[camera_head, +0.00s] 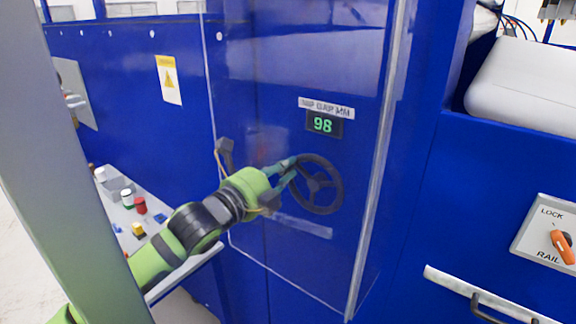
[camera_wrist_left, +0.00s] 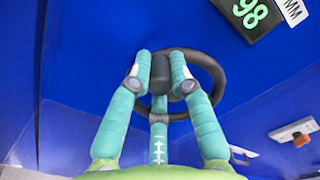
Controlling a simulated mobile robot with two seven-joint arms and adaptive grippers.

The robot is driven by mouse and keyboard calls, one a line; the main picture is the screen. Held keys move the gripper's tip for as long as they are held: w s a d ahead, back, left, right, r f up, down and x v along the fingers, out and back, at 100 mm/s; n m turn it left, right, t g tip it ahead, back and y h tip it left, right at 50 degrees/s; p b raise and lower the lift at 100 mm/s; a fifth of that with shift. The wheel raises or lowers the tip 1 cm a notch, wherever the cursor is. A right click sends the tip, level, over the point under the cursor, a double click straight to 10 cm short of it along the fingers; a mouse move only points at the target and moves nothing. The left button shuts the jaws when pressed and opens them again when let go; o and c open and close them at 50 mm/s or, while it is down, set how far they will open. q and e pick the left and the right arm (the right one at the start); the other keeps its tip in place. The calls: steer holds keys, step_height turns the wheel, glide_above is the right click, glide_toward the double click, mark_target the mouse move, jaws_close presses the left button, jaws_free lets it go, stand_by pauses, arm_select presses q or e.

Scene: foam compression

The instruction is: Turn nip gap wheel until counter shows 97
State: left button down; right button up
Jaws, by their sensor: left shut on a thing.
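The black nip gap wheel (camera_head: 331,186) is on the blue machine face, below the counter (camera_head: 323,124), which reads a green 98. A label strip (camera_head: 326,107) sits just above the counter. My left gripper (camera_head: 292,165) is at the wheel's left side, its fingers shut on the wheel. In the left wrist view the fingers (camera_wrist_left: 160,82) close around a dark knob-like part at the rim of the wheel (camera_wrist_left: 211,70). The counter (camera_wrist_left: 250,14) shows there too, rotated, reading 98. My right gripper is in neither view.
A clear panel with a pale vertical edge (camera_head: 382,150) stands right of the wheel. A yellow warning sign (camera_head: 169,80) is at left. A shelf (camera_head: 185,268) with small jars is lower left. An orange lock/rail handle (camera_head: 563,246) and a drawer-like bar (camera_head: 490,297) are at right.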

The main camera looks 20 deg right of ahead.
arm_select(q)
steer(key=n, duration=0.1)
steer(key=f+n, duration=0.1)
steer(key=n, duration=0.1)
steer(key=shift+w+a+f, duration=0.25)
steer(key=shift+w, duration=0.1)
steer(key=shift+f+n+b, duration=0.15)
steer(key=shift+f+n, duration=0.55)
steer(key=shift+n, duration=0.6)
steer(key=shift+f+n+b, duration=0.1)
steer(key=shift+f+n, duration=0.6)
steer(key=shift+n, duration=0.6)
steer(key=shift+f+n+b, duration=0.15)
steer(key=shift+f+n, duration=0.55)
steer(key=shift+n, duration=0.6)
steer(key=shift+f, duration=0.1)
steer(key=c, duration=1.1)
jaws_free()
steer(key=v, duration=1.2)
steer(key=shift+s, duration=0.1)
